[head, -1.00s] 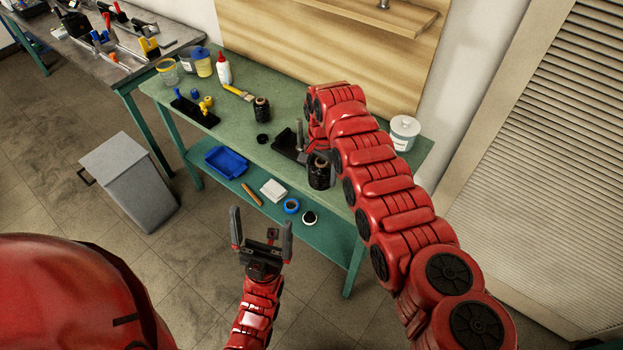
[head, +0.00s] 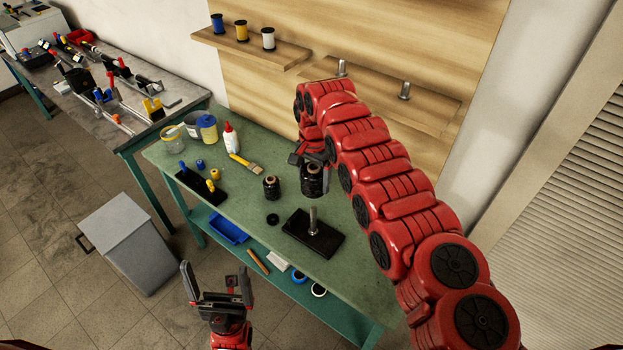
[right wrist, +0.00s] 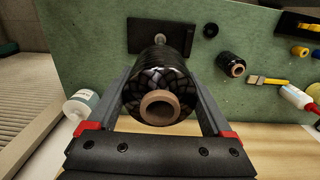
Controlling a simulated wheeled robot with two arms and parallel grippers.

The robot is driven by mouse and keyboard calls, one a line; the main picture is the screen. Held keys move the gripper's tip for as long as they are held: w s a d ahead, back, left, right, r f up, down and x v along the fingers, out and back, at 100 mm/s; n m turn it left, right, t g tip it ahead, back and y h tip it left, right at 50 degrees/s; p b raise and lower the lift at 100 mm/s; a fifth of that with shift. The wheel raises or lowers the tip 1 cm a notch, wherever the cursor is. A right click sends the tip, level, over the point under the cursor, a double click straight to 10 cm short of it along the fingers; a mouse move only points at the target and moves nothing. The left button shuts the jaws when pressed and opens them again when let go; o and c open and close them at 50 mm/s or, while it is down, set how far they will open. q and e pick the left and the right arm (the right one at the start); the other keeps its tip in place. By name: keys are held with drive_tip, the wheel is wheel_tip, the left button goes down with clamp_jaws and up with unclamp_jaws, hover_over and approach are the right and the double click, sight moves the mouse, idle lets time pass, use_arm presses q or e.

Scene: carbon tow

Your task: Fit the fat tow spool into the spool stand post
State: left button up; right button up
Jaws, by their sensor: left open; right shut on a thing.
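The fat tow spool (head: 314,183), black with a brown core, is in my right gripper (head: 312,168). In the right wrist view the gripper's fingers close on both sides of the spool (right wrist: 158,82), its core end facing the camera. The spool stand post (head: 313,217) is a bare metal pin standing upright on a black base (head: 300,240) on the green table. In the head view the spool appears just above and behind the post top, apart from it. In the right wrist view the post (right wrist: 177,47) shows beyond the spool's far end. My left gripper (head: 216,272) is open and empty, in front of the table.
A thinner black spool (head: 271,187) and a small black ring (head: 272,220) lie left of the stand on the table (head: 240,205). A wooden shelf board (head: 420,105) with pegs is behind.

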drive_tip(key=b, duration=0.4)
approach(313, 219)
drive_tip(key=shift+w+r, duration=0.5)
drive_tip(key=shift+w, duration=0.05)
idle(0.7)
drive_tip(key=shift+f+b, duration=5.4)
drive_tip(key=shift+f, duration=0.95)
